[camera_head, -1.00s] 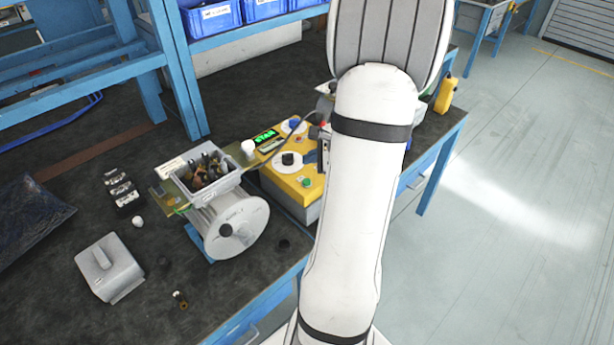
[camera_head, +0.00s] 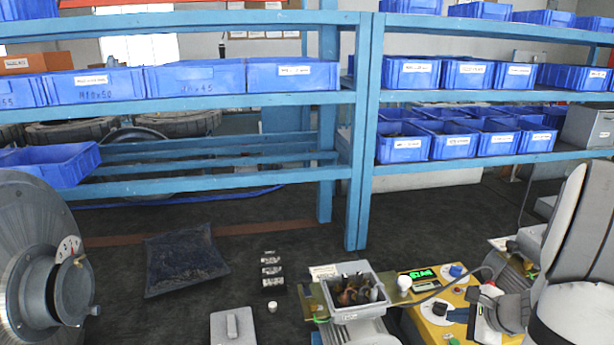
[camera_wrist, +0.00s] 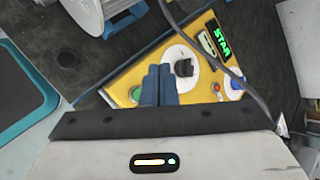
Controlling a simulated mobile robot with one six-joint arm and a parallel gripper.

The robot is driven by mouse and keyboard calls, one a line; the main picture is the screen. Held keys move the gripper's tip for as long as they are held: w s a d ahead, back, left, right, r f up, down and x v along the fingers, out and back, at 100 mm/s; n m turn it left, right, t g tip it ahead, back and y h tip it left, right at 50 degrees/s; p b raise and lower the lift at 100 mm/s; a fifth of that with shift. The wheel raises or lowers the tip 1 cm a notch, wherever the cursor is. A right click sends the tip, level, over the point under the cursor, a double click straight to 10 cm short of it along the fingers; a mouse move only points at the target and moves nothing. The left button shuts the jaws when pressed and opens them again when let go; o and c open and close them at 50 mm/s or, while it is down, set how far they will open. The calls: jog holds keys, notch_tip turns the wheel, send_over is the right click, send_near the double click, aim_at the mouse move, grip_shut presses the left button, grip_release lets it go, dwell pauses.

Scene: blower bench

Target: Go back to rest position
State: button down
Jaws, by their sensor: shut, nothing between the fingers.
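My gripper (camera_wrist: 158,86) shows in the wrist view as two blue fingers close together, with nothing between them. It is over the yellow control box (camera_wrist: 128,90), beside its black knob (camera_wrist: 184,68). I cannot tell the height of the fingertips above the box. In the head view my arm comes in at the right edge, partly in front of the same yellow box (camera_head: 436,327).
A motor with an open terminal box (camera_head: 352,296) stands left of the control box. A grey cover (camera_head: 233,328), small dark parts (camera_head: 271,268) and a black bag (camera_head: 184,260) lie on the bench. Blue shelves (camera_head: 230,187) with bins rise behind. A cable (camera_wrist: 231,73) crosses the wrist view.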

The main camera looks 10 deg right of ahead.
jog(key=s+a+r+n+g, duration=0.1)
jog(key=a+r+n, duration=0.1)
jog(key=a+n, duration=0.3)
jog(key=s+a+r+n+g+y, duration=0.1)
jog(key=s+a+r+n+g, duration=0.15)
jog(key=a, duration=0.45)
jog(key=a+r+n+g, duration=0.1)
jog(key=a+r+n, duration=0.1)
jog(key=a+n, duration=0.3)
jog(key=s+a+r+n+h, duration=0.4)
jog(key=s+a+n, duration=0.3)
jog(key=s+n, duration=0.2)
jog(key=shift+s, duration=0.35)
jog(key=shift+a+n+g, duration=0.1)
jog(key=shift+n+g, duration=0.15)
